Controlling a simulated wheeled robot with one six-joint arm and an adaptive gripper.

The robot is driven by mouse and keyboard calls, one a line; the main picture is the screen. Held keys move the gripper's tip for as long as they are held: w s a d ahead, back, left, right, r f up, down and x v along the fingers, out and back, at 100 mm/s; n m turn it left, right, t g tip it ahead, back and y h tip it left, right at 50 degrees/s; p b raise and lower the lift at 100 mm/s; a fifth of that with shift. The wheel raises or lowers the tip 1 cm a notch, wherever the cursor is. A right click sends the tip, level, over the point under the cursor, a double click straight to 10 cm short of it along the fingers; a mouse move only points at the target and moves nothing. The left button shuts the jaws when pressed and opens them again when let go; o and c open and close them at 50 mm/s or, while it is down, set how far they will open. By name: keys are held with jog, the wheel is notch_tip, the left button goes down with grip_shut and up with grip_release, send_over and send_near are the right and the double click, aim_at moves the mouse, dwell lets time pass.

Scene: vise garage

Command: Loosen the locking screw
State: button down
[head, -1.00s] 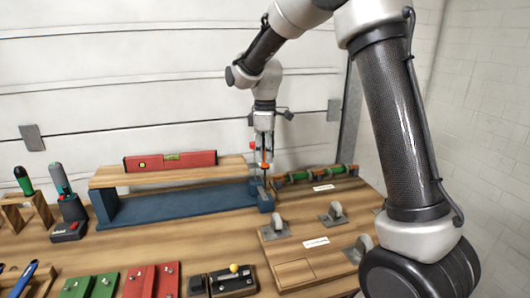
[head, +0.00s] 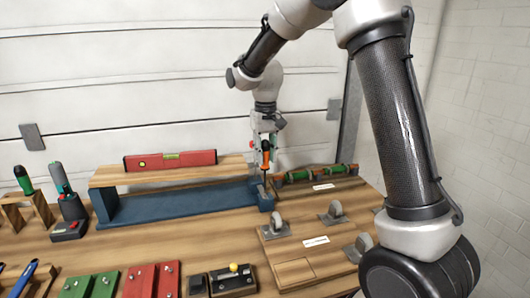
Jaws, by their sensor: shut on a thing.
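My gripper (head: 265,148) is at the right end of the wooden shelf, pointing down. It is shut on an orange-handled screwdriver (head: 265,157), held upright with its shaft downward. The shaft goes down to a small blue block (head: 265,202) at the right end of the blue base (head: 190,203). The locking screw is too small to make out there, and I cannot tell whether the tip touches it.
A red spirit level (head: 170,160) lies on the wooden shelf (head: 110,178) left of my gripper. A rack with green-handled tools (head: 317,174) stands close on the right. A wooden board with casters (head: 285,250) lies in front. Left, a cordless tool (head: 65,200) stands upright.

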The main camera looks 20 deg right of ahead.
jog(key=shift+f, duration=0.55)
dwell(0.5)
jog(key=n, duration=0.5)
jog(key=shift+f, duration=0.1)
jog(key=n, duration=1.3)
jog(key=shift+n, duration=0.4)
jog(key=n, duration=0.6)
jog(key=shift+s+n, duration=0.1)
jog(key=shift+n, duration=0.2)
